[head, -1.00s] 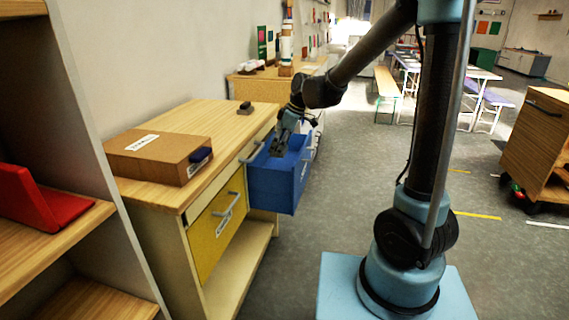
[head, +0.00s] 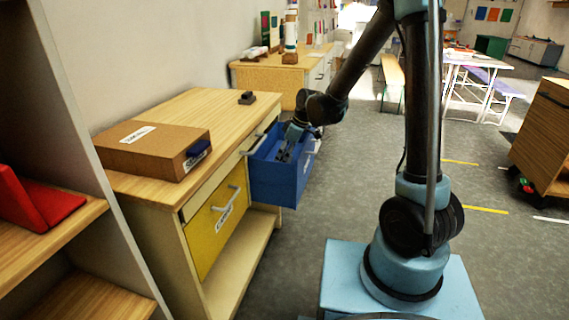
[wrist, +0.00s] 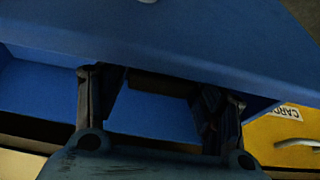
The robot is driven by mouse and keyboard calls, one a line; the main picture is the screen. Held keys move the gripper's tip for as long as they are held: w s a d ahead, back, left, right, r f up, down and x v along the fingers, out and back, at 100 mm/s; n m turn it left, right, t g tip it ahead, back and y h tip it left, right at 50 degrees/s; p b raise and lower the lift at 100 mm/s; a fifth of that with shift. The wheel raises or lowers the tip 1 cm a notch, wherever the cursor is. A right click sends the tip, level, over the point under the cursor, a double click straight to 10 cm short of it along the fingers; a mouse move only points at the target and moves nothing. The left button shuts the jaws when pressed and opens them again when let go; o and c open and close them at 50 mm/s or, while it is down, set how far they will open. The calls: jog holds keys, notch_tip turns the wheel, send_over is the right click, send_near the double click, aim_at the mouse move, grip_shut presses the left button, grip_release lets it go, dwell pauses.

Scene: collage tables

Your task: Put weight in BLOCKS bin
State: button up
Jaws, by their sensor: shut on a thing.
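The blue drawer (head: 278,191) is pulled out of the wooden cabinet; its label is not readable from here, so I cannot confirm that it is the BLOCKS bin. My gripper (head: 286,154) is inside the drawer's opening, pointing down. In the wrist view my gripper (wrist: 158,100) has its two fingers apart with a dark bar-like thing, seemingly the weight (wrist: 160,84), between them. The weight is mostly in shadow, and its underside is hidden. Blue drawer walls lie around the fingers; I cannot tell whether the weight touches the bottom.
A brown box (head: 155,150) and a small dark block (head: 247,98) are on the cabinet top (head: 200,110). A yellow drawer (head: 216,222) is shut beside the blue one. A shelf with a red object (head: 35,200) stands at left.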

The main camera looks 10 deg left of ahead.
jog(key=shift+f, duration=1.7)
jog(key=o, duration=1.5)
jog(key=shift+f, duration=0.1)
jog(key=v, duration=1.2)
